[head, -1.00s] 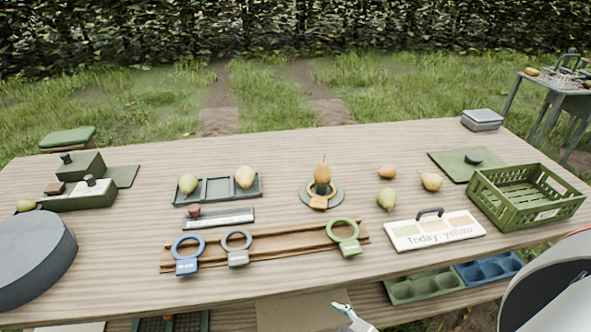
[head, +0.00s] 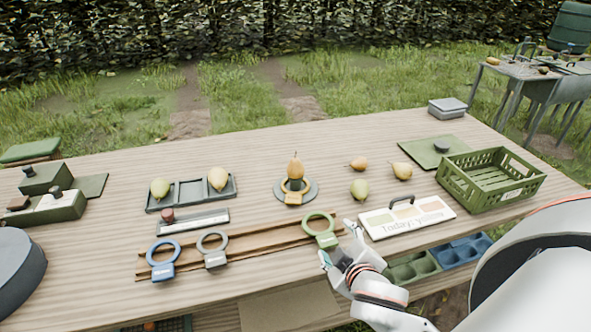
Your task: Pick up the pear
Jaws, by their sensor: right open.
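Several pears are on the wooden table. A green pear (head: 160,188) and a yellow pear (head: 218,179) sit in the grey tray (head: 191,195) at left. An orange-brown pear (head: 295,167) stands upright on a round stand (head: 311,190) with a yellow ring. Right of it lie an orange pear (head: 358,163), a green pear (head: 359,189) and a yellow pear (head: 402,171), loose on the table. My right gripper (head: 338,243) is open and empty at the table's front edge, beside the green ring gauge, short of the loose pears. My left gripper is not in view.
A sign reading "Today: yellow" (head: 408,218) lies right of my gripper. A green crate (head: 490,180) stands at the right. Blue, grey and green ring gauges (head: 319,229) lie along a wooden rack (head: 235,247). A green board (head: 435,151) lies behind the crate.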

